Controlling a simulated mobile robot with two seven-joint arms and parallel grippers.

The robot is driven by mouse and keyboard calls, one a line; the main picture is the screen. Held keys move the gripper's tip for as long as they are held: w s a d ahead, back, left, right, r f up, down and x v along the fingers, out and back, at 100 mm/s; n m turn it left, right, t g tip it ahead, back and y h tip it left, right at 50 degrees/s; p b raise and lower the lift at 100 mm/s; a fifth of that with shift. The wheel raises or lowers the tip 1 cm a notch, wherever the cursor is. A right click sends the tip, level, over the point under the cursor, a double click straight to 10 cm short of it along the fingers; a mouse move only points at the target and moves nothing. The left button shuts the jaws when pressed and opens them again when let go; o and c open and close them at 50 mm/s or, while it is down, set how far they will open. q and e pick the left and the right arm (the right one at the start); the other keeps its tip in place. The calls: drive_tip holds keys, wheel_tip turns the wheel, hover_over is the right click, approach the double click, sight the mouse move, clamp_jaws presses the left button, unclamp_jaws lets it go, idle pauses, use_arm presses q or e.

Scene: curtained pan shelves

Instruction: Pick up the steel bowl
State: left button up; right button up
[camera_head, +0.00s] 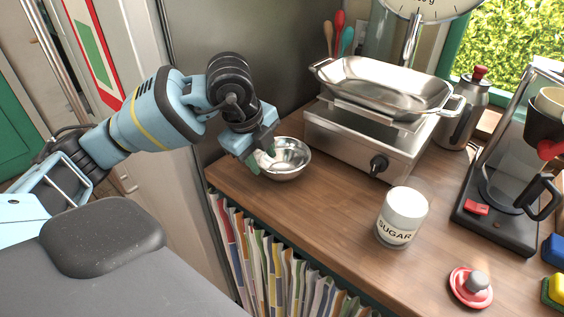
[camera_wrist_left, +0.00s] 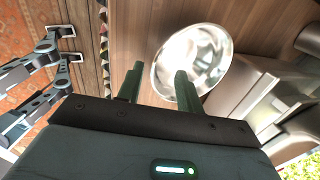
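The steel bowl (camera_head: 288,158) is shiny and round and stands upright on the wooden counter, near its left edge. My left gripper (camera_head: 262,166) is at the bowl's near left side. In the left wrist view, its two dark fingers (camera_wrist_left: 159,78) are apart. One finger overlaps the bowl (camera_wrist_left: 200,50) in the picture, and the other is outside the rim. The near rim lies in the gap between them. I cannot tell whether either finger touches the bowl. The left gripper partly hides the bowl in the head view.
A steel stove (camera_head: 365,137) bearing a rectangular pan (camera_head: 385,88) stands right of the bowl. A sugar jar (camera_head: 402,218) stands nearer the front, with a coffee maker (camera_head: 497,210) to its right. A curtain (camera_head: 270,258) hangs below the counter's front edge. The counter between bowl and jar is clear.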

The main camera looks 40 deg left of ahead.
sight(264, 167)
use_arm(q)
drive_tip(key=shift+x, duration=1.8)
drive_tip(key=shift+s, duration=0.2)
clamp_jaws()
